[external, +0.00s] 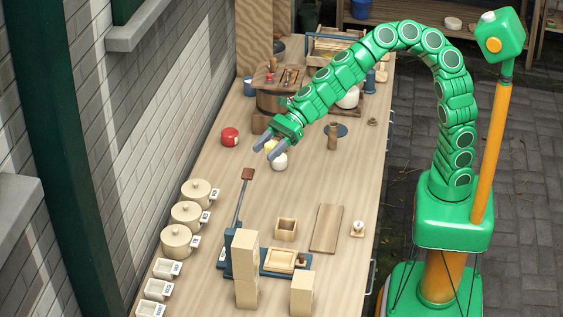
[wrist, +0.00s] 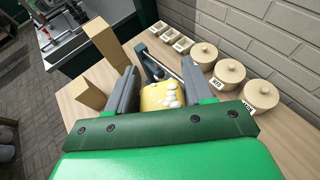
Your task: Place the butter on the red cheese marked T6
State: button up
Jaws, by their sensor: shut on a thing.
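The butter (external: 271,146) is a small yellow block between the fingers of my gripper (external: 267,149), partly hidden by them in the external view. In the wrist view the butter (wrist: 160,97) is yellow with white patches on top, and my gripper (wrist: 155,88) is shut on it. A red round cheese (external: 230,137) with a small white mark sits on the table to the left of my gripper. Its mark is too small to read, and the cheese does not show in the wrist view.
A small white round thing (external: 280,161) shows just below my gripper. A wooden churn (external: 273,98) stands behind the cheese. Lidded pots (external: 186,214) line the left table edge. Tall wooden blocks (external: 246,268) stand in front. The table around the cheese is mostly clear.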

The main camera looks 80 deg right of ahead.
jog(key=w+d+r+m+t+h, duration=0.2)
jog(key=w+d+m+t+h, duration=0.4)
jog(key=w+d+m+h, duration=0.95)
jog(key=s+d+f+m+g+h, duration=0.2)
jog(key=d+m+g+h, duration=0.25)
jog(key=d, duration=0.95)
jog(key=s+d+f+m+g+h, duration=0.1)
jog(key=s+d+m+g+h, duration=0.3)
jog(key=d, duration=1)
send_over(229, 129)
jog(key=shift+m, duration=0.4)
jog(key=shift+d+f, duration=0.1)
jog(key=shift+f, duration=11.95)
